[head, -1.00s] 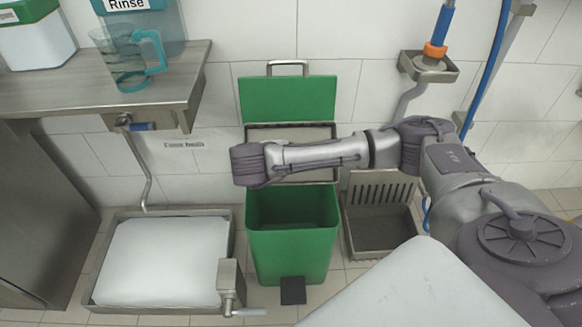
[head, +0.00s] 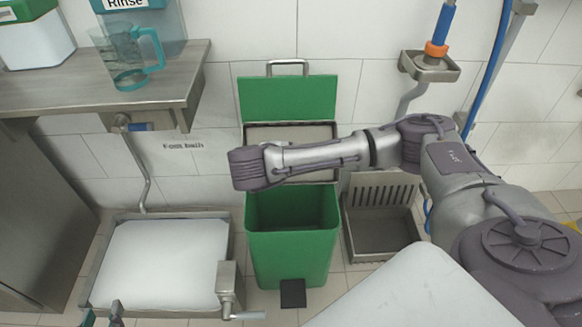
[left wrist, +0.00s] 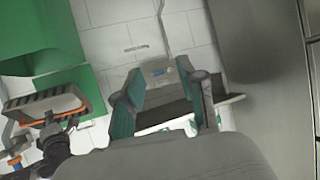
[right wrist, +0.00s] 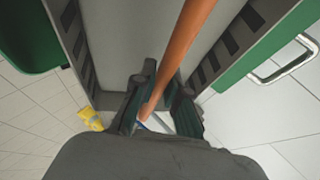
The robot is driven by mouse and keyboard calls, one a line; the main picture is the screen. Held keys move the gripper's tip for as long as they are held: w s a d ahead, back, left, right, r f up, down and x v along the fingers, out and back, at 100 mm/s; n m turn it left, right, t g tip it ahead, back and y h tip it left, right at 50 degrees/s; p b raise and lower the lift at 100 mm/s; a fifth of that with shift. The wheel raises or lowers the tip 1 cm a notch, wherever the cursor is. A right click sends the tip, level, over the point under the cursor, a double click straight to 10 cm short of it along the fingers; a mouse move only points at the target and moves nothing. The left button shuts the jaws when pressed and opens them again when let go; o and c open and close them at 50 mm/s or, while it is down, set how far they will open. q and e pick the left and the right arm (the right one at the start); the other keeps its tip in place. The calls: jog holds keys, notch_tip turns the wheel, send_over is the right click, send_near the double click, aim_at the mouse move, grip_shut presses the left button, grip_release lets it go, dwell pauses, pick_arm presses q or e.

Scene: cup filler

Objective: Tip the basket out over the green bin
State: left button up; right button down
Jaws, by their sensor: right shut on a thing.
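The green bin (head: 290,258) stands open on the floor at mid-picture, its green lid (head: 288,100) raised against the wall. A grey basket (head: 295,132) is above the bin, in front of the lid and partly behind my right forearm. The left wrist view shows it as a slotted basket (left wrist: 42,104). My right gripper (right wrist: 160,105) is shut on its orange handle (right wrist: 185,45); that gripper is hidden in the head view. I cannot tell the basket's contents. My left gripper (head: 102,316) is open and empty at the lower left, and its spread fingers show in the left wrist view (left wrist: 163,100).
A steel tray with a white surface (head: 165,262) stands left of the bin. A slotted grey tray (head: 382,240) stands right of it. A steel shelf (head: 110,92) at upper left bears a clear jug (head: 130,60). A hose with an orange collar (head: 436,48) hangs at upper right.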

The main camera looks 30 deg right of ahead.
jog(key=shift+b, duration=0.5)
jog(key=shift+t+h+b, duration=0.3)
jog(key=shift+b, duration=0.1)
pick_arm(q)
jog(key=w+d+r+t+h, duration=0.1)
jog(key=w+d+r+t, duration=0.1)
jog(key=r+t, duration=0.3)
notch_tip(320, 180, up, 3)
jog(key=shift+w+f+h, duration=0.1)
jog(key=shift+w+h, duration=0.2)
jog(key=shift+w, duration=0.25)
pick_arm(e)
jog(key=shift+r+m+t+h, duration=0.1)
jog(key=shift+m+t+h, duration=0.2)
jog(key=shift+t+h, duration=0.1)
